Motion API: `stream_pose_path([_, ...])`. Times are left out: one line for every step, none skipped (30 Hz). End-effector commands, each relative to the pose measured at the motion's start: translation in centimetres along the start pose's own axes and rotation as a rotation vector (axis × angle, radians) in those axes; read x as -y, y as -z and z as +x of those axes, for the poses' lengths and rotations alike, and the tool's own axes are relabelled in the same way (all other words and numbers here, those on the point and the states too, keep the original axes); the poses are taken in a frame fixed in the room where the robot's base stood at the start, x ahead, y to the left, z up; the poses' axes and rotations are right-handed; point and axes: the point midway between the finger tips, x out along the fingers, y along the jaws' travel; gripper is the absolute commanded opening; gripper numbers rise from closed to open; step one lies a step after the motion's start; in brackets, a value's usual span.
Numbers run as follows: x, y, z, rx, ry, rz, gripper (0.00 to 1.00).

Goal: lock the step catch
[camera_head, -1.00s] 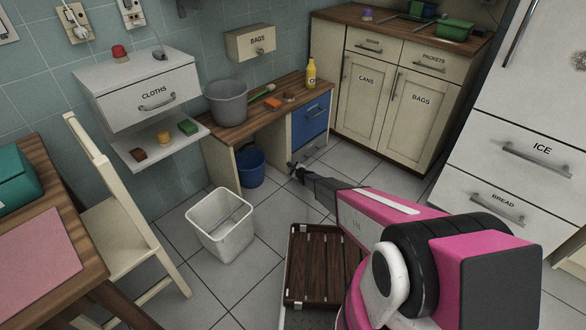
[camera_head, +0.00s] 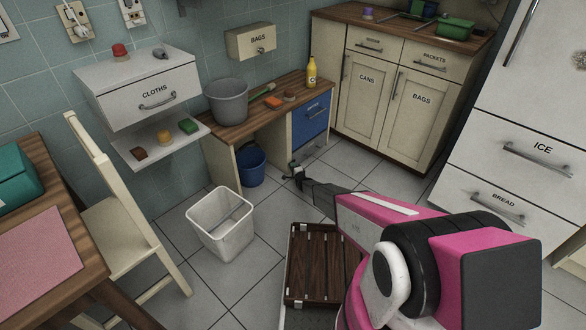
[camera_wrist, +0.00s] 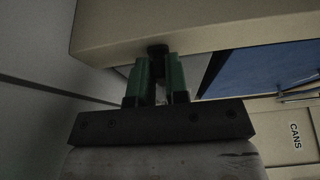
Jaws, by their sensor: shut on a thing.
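My gripper (camera_head: 297,173) is low in front of the wooden-topped desk, near the foot of its cream side panel. In the wrist view its two green fingers (camera_wrist: 160,82) are shut on a small dark knob (camera_wrist: 157,50) at the edge of a cream panel (camera_wrist: 200,28). This knob seems to be the step catch, but no label on it shows. The fingers hide part of it, and I cannot tell its turn or position. In the head view the catch is too small and covered to make out.
A slatted wooden platform (camera_head: 310,262) lies on the floor beside my arm. A white bin (camera_head: 221,228) and a blue bucket (camera_head: 251,168) stand left of my gripper. The desk's blue drawer front (camera_head: 311,123) is above it. Tiled floor between them is free.

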Motion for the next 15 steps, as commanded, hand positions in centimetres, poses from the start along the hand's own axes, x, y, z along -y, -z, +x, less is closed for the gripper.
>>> stream_pose_path([-0.07,-0.09,-0.1,0.002,0.004,-0.01,0.0])
stream_pose_path([-0.07,-0.1,-0.1,0.002,0.006,-0.016,0.0])
stream_pose_path([-0.08,-0.1,-0.1,0.002,0.008,-0.022,0.0])
stream_pose_path([-0.08,-0.1,-0.1,0.002,0.009,-0.026,0.0])
stream_pose_path([-0.09,-0.1,-0.1,0.002,0.01,-0.029,0.0])
stream_pose_path([-0.09,-0.11,-0.11,0.002,0.011,-0.032,0.0])
stream_pose_path([-0.09,-0.11,-0.12,0.002,0.012,-0.033,0.0])
stream_pose_path([-0.09,-0.11,-0.11,0.002,0.012,-0.034,0.0])
stream_pose_path([-0.09,-0.11,-0.12,0.002,0.013,-0.035,0.0])
stream_pose_path([-0.09,-0.12,-0.12,0.002,0.013,-0.035,0.0])
stream_pose_path([-0.09,-0.12,-0.12,0.002,0.013,-0.035,0.0])
stream_pose_path([-0.09,-0.12,-0.12,0.003,0.013,-0.035,0.0])
stream_pose_path([-0.09,-0.13,-0.12,0.003,0.013,-0.035,0.0])
stream_pose_path([-0.09,-0.13,-0.13,0.003,0.013,-0.035,0.0])
stream_pose_path([-0.09,-0.13,-0.13,0.003,0.013,-0.035,0.0])
